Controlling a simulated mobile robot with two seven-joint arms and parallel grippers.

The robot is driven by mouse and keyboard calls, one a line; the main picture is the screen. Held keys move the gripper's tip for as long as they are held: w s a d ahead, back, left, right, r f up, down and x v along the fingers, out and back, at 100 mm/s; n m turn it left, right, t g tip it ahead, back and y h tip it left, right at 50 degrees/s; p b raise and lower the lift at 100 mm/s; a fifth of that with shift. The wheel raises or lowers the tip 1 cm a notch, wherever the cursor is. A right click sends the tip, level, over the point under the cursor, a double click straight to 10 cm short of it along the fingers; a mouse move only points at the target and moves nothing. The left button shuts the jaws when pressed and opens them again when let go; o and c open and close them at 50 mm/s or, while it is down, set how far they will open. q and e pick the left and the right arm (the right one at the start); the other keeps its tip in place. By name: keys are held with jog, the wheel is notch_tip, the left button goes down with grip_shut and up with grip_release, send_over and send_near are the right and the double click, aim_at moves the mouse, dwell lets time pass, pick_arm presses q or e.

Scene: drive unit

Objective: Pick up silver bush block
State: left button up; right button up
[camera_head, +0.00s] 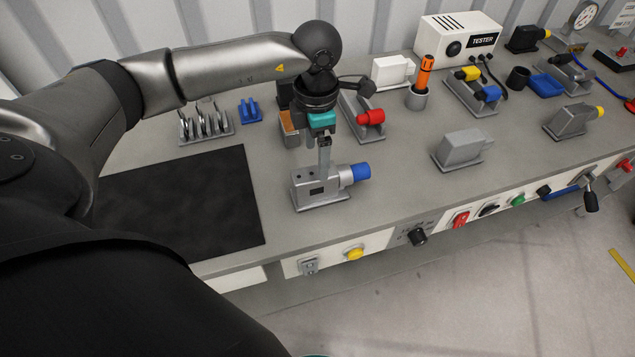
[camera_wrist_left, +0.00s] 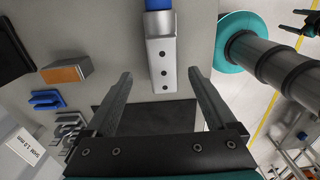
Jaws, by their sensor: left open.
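A silver block (camera_head: 318,190) with a blue round end stands on a flat base near the front edge of the bench. In the left wrist view the silver block (camera_wrist_left: 162,62) shows a row of holes and its blue end at the top edge. My left gripper (camera_head: 324,165) points straight down at this block; its open fingers (camera_wrist_left: 160,78) lie to either side of the block's near end. I cannot tell if they touch it. A dark gripper, seemingly my right (camera_wrist_left: 298,22), shows small at the upper right of the wrist view, its fingers apart.
A plain grey block (camera_head: 460,148) stands to the right. A red-ended block (camera_head: 370,118) is just behind. A black mat (camera_head: 185,205) lies to the left. A white tester box (camera_head: 455,38) is at the back. Switches line the front panel (camera_head: 355,252).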

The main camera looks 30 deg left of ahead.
aim_at(321, 184)
pick_arm(q)
jog(key=f, duration=0.6)
jog(key=shift+s+d+f, duration=0.15)
jog(key=shift+d+f, duration=0.05)
jog(key=shift+f, duration=0.1)
jog(key=shift+r, duration=0.1)
grip_shut()
dwell(0.4)
